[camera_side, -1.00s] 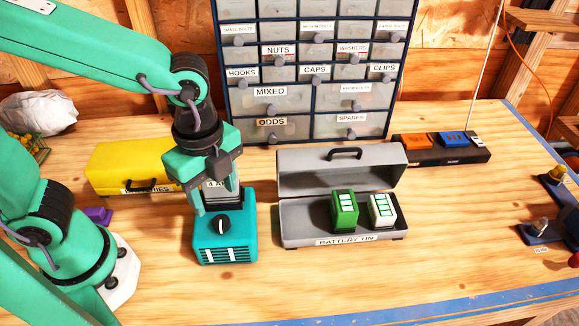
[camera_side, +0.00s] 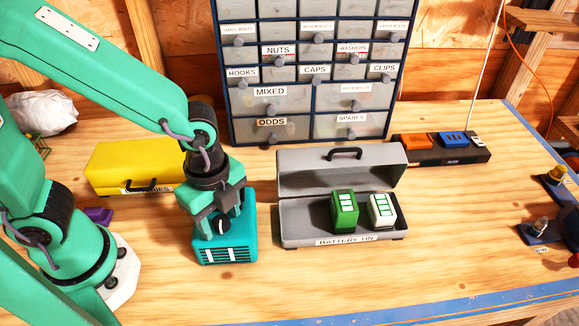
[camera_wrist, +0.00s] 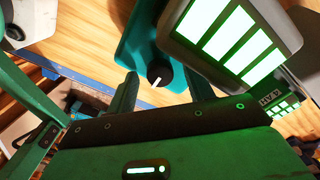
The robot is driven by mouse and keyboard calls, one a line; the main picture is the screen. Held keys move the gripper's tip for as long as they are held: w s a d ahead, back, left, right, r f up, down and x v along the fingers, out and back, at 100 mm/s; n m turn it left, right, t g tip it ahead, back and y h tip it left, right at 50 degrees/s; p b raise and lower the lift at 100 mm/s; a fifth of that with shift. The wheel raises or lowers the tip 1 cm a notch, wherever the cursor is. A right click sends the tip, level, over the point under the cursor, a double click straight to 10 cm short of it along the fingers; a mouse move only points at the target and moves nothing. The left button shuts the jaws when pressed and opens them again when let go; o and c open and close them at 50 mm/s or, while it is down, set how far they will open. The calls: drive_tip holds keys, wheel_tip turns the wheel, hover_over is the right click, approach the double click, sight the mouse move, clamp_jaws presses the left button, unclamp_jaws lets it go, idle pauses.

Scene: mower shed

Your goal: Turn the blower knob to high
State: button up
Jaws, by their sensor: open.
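The teal blower (camera_side: 228,249) stands on the bench with white vent marks on its front. Its small black knob (camera_side: 222,227) with a white pointer line is on the upper face. In the wrist view the knob (camera_wrist: 158,73) shows its pointer toward the lower left. The knob's scale marks cannot be made out. My gripper (camera_side: 216,222) is pointed down at the knob, open, with its fingers either side of it. Whether they touch it I cannot tell.
A grey open battery tin (camera_side: 300,226) with a green battery (camera_side: 344,211) and a white battery (camera_side: 382,211) stands close at right. A yellow case (camera_side: 125,165) is behind left, a drawer cabinet (camera_side: 310,70) behind. The front bench is clear.

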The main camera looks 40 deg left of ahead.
drive_tip(key=c, duration=1)
drive_tip(key=shift+n, duration=0.4)
drive_tip(key=n, duration=1.2)
drive_tip(key=shift+n, duration=0.3)
drive_tip(key=n, duration=0.4)
drive_tip(key=shift+n, duration=0.3)
